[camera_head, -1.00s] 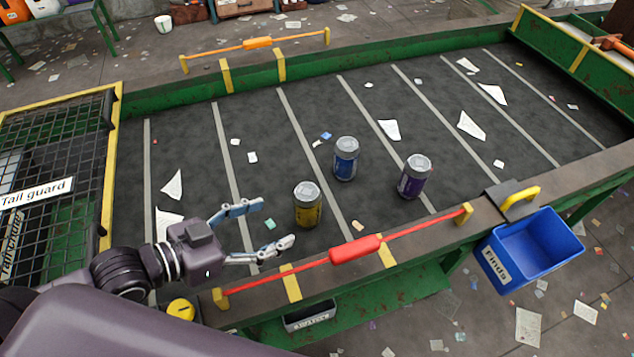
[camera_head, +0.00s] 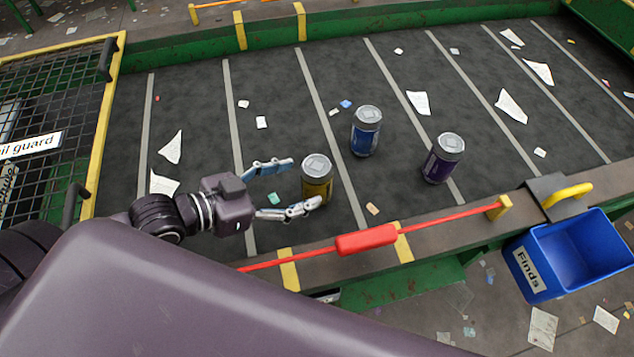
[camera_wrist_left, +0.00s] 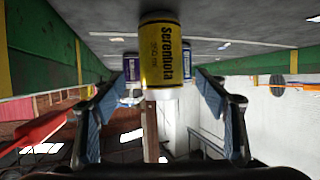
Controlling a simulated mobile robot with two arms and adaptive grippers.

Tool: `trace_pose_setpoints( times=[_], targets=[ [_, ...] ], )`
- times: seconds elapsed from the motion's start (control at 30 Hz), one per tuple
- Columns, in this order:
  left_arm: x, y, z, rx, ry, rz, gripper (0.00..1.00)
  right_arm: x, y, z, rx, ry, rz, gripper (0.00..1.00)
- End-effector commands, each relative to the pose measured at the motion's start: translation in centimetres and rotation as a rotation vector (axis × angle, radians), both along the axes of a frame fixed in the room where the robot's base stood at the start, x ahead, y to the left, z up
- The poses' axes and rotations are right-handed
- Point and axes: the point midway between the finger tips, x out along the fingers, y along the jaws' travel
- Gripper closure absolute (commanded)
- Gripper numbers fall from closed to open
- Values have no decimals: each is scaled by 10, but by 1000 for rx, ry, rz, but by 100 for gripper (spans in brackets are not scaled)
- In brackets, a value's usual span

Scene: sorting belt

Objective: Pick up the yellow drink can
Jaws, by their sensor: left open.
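The yellow drink can (camera_head: 317,183) stands upright on the dark belt (camera_head: 300,110) in the head view. My left gripper (camera_head: 305,184) is open, with its blue-grey fingers pointing right at the can. The near finger's tip overlaps the can's lower part in the picture; I cannot tell whether it touches. In the left wrist view the yellow can (camera_wrist_left: 160,60) appears upside down, centred ahead between the two open fingers (camera_wrist_left: 152,90). My right gripper is not in view.
A blue can (camera_head: 366,132) and a purple can (camera_head: 443,158) stand to the right of the yellow can. A red-handled bar (camera_head: 367,242) runs along the near belt edge. A blue bin (camera_head: 570,255) labelled Finds hangs at right. Paper scraps litter the belt.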

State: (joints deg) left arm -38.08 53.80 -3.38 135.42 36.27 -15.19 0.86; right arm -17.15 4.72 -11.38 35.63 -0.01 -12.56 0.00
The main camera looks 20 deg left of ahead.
Motion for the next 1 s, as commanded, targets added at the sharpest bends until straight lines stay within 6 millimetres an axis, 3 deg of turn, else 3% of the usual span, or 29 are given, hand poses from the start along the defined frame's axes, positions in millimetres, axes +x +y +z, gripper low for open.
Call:
trace_pose_setpoints(
  times=[0.27, 0.63, 1.0],
  targets=[
    [9, -6, -4, 0, -2, 1, 33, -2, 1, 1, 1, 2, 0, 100],
    [37, -25, -20, 0, -1, 1, 33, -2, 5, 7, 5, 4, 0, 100],
    [41, -29, -24, 2, 0, -2, 33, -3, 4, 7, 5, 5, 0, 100]
  ],
)
